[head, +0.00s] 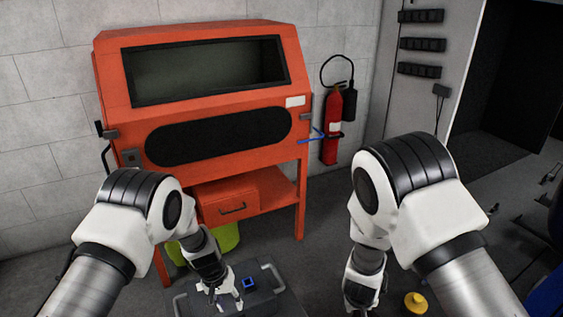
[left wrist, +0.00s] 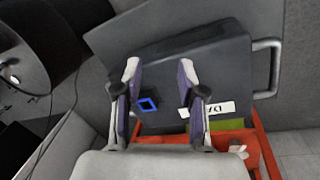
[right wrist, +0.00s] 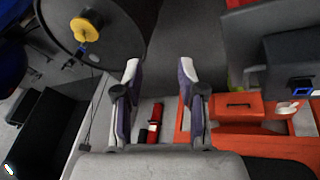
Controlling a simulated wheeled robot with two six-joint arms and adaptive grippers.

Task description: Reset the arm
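My left arm comes in from the left in the head view, and my left gripper (head: 226,303) is low over a dark box-like surface with metal handles (head: 262,293). In the left wrist view my left gripper (left wrist: 160,85) has its two fingers apart with nothing between them. The dark surface (left wrist: 225,75) lies beyond them, with a blue square frame (left wrist: 148,104) and a white label on it. In the right wrist view my right gripper (right wrist: 160,85) is also open and empty. Its fingertips are hidden in the head view.
An orange cabinet (head: 215,116) with a dark window and a drawer (head: 229,202) stands against the wall. A red fire extinguisher (head: 331,125) hangs right of it. A yellow knob-like object (head: 416,302) is at the lower right, on a round dark top (right wrist: 118,30) in the right wrist view.

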